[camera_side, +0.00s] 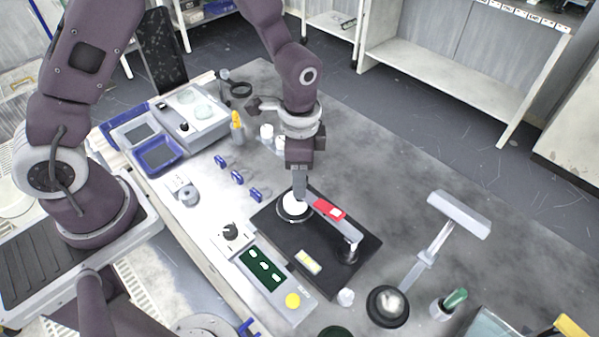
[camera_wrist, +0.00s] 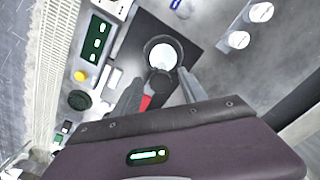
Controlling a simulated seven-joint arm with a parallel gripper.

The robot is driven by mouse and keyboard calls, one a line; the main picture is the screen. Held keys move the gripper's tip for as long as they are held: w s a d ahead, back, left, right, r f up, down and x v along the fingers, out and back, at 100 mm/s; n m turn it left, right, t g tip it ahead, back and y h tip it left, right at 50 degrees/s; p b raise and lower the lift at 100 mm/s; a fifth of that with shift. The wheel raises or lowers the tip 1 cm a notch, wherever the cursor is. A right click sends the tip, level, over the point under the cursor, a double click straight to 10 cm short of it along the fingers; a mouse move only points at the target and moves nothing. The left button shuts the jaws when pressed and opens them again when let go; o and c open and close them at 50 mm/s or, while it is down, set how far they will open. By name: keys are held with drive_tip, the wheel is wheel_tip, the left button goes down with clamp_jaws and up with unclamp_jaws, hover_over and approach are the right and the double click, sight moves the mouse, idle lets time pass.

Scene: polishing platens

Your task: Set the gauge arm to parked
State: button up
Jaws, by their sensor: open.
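The gauge stand has a black base plate (camera_side: 292,243) with a white round disc (camera_side: 293,206) near its far left corner. The gauge arm (camera_side: 328,209) has a red section and runs from a grey post (camera_side: 350,246) toward the disc. In the wrist view the white disc (camera_wrist: 163,55) sits ahead of the fingers and a bit of the red arm (camera_wrist: 146,103) shows beside the left finger. My gripper (camera_side: 300,190) points down close to the disc and the arm's free end. In the wrist view my gripper (camera_wrist: 160,88) is open. Whether a finger touches the arm cannot be told.
A control panel (camera_side: 265,272) with a green display and yellow button lies left of the plate. A lamp-like stand (camera_side: 388,306) with a tilted head is at the right. Blue clips (camera_side: 237,178) and a grey instrument (camera_side: 190,115) are farther left. The bench's right rear is clear.

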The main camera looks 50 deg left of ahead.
clamp_jaws()
idle(1.4)
